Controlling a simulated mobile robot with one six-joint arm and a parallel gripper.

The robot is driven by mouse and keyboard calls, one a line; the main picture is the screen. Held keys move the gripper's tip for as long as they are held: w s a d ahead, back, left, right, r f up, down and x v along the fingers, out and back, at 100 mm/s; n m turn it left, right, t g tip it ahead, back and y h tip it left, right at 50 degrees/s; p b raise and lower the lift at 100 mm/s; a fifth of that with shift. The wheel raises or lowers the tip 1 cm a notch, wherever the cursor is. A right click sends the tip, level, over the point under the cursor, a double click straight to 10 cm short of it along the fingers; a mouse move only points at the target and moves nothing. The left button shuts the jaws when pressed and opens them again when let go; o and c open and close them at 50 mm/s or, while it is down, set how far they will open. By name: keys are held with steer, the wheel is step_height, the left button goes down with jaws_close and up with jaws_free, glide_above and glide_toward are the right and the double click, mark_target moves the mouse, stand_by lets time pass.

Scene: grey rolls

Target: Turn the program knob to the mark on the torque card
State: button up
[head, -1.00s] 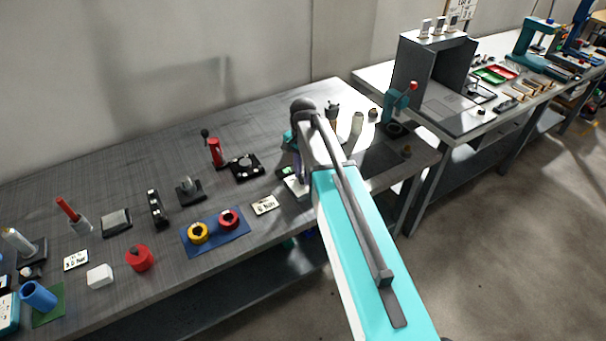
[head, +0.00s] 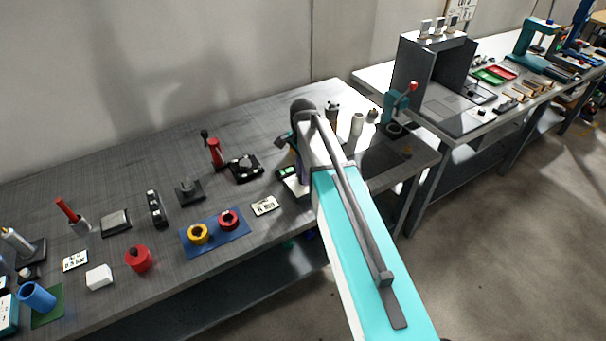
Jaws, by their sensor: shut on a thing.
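A small device with a lit green display (head: 288,171) stands on the grey bench, partly behind my arm. My gripper (head: 287,146) is over this device, mostly hidden behind my own arm. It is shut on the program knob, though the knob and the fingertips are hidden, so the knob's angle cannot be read. A white card with dark print (head: 265,205) lies just left of the device and in front of it. Another white card (head: 75,261) lies at the far left. Their print is too small to read surely.
A red-handled tool (head: 215,153) and a black fixture (head: 245,168) stand behind. A teal press (head: 396,105) stands right of my arm. The bench's back left is clear.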

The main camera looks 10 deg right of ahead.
steer(key=o, duration=1.1)
steer(key=shift+c, duration=0.2)
steer(key=shift+r, duration=0.15)
step_height(320, 180, up, 14)
steer(key=b, duration=0.3)
steer(key=shift+f, duration=0.2)
steer(key=shift+f, duration=0.1)
